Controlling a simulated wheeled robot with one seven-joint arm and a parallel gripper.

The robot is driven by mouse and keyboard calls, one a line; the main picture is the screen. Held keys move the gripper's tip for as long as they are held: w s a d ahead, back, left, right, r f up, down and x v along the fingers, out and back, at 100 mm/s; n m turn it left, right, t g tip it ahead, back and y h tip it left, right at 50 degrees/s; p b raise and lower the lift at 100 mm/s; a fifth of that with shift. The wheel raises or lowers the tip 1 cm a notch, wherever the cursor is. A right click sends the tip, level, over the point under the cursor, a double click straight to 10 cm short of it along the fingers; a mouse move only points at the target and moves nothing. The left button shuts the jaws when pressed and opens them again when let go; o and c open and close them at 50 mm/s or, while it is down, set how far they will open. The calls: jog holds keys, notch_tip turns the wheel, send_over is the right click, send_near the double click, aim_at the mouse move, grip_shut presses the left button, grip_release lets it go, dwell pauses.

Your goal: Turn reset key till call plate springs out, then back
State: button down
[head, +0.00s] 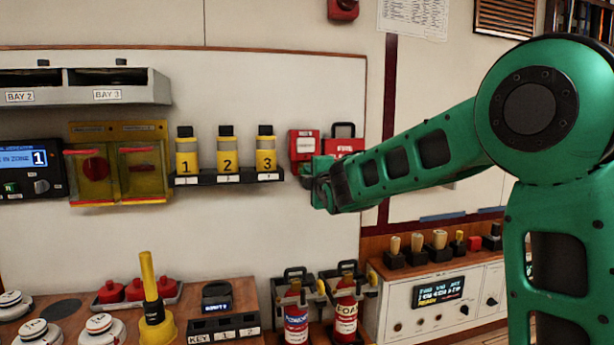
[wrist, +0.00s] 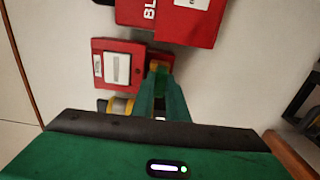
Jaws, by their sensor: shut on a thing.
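A red call box (head: 303,140) is on the white wall panel, right of the numbered cylinders. In the wrist view the red call box (wrist: 98,78) shows a pale call plate (wrist: 117,68) in its face; I cannot tell whether the plate stands out. My gripper (wrist: 160,78) is shut at the box's side, its green fingers close together around a small orange-yellow piece (wrist: 156,65), which looks like the reset key. The fingers hide most of it, so its turn angle cannot be read. In the head view my gripper (head: 312,180) is just below the box.
A second red box (head: 343,147) with a black handle hangs close to the right. A shelf (head: 228,178) with numbered yellow cylinders is close to the left. Extinguishers (head: 346,308) and a control console (head: 440,295) stand below.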

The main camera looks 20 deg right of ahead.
jog(key=shift+a+f, duration=0.1)
jog(key=shift+f, duration=0.3)
jog(key=c, duration=1.7)
grip_release()
jog(key=shift+w, duration=0.1)
jog(key=shift+o, duration=0.2)
jog(key=shift+r, duration=0.2)
jog(key=s, duration=1.2)
jog(key=s+d+f+m+g+h, duration=0.3)
jog(key=s+d+f+m+g, duration=0.85)
jog(key=s+d+f, duration=0.6)
jog(key=s+f+m+g+y, duration=0.1)
jog(key=s+f+m+g, duration=0.1)
jog(key=s, duration=0.6)
jog(key=s+f+m+g+y, duration=0.1)
jog(key=s+f+m, duration=0.3)
jog(key=s, duration=0.5)
jog(key=s+f+m+g+y, duration=0.1)
jog(key=s+f+m+g, duration=0.2)
jog(key=s+m, duration=0.4)
jog(key=shift+s+d+f+g, duration=0.15)
jog(key=shift+s+g, duration=0.2)
jog(key=shift+s, duration=0.6)
